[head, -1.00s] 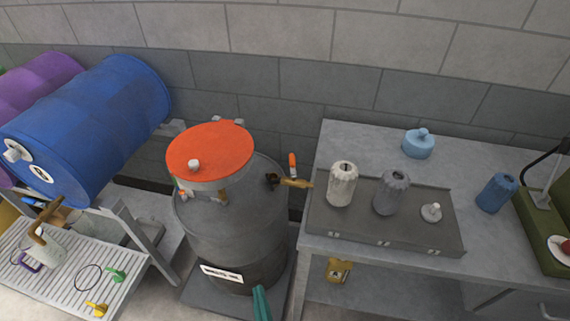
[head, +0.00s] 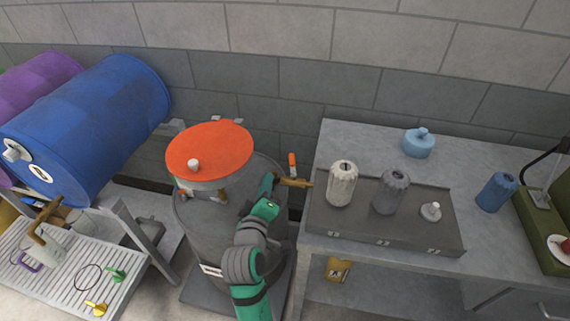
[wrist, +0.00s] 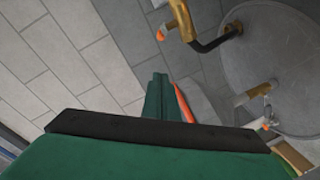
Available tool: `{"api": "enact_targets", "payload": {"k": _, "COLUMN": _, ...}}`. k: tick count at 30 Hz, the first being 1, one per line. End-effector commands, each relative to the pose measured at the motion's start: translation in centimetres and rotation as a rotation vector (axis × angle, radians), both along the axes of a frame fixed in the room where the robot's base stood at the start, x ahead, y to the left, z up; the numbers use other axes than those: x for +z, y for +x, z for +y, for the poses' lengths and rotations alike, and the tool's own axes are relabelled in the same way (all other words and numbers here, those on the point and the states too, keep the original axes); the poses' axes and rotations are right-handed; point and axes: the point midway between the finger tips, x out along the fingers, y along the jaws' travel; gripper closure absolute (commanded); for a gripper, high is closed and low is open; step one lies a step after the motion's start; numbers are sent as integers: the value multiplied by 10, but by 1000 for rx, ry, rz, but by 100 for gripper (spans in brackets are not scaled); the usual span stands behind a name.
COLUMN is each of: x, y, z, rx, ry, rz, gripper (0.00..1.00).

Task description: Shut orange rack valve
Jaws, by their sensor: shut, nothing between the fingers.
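A grey drum (head: 200,232) stands upright in the middle of the head view, with an orange round lid-like top (head: 210,150) above it. At its right is a brass valve (head: 293,182) with an upright orange-tipped lever (head: 292,162). My gripper (head: 268,180) is just left of the brass valve, over the drum's right side; contact cannot be told. In the wrist view my green fingers (wrist: 160,98) are shut and empty, with an orange-red strip (wrist: 183,105) beside them. A brass fitting (wrist: 182,18) with an orange tip and black pipe shows above right.
A grey bench (head: 300,240) at right holds a tray (head: 375,232) with white and grey canisters. A rack (head: 150,255) with blue (head: 95,120) and purple drums stands left. A block wall (head: 290,80) closes the back.

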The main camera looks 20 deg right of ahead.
Motion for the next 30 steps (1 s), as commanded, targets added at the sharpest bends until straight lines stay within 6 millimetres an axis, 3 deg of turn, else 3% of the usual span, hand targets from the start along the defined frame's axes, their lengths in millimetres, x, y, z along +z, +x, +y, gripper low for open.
{"api": "enact_targets", "payload": {"k": 8, "x": 4, "y": 17, "z": -9, "rx": -11, "ry": -4, "rz": 2, "gripper": 100}}
{"api": "enact_targets", "payload": {"k": 23, "x": -9, "y": 95, "z": -51, "rx": -11, "ry": -2, "rz": 2, "gripper": 100}}
{"api": "enact_targets", "payload": {"k": 30, "x": -26, "y": 84, "z": -74, "rx": -10, "ry": -4, "rz": 3, "gripper": 100}}
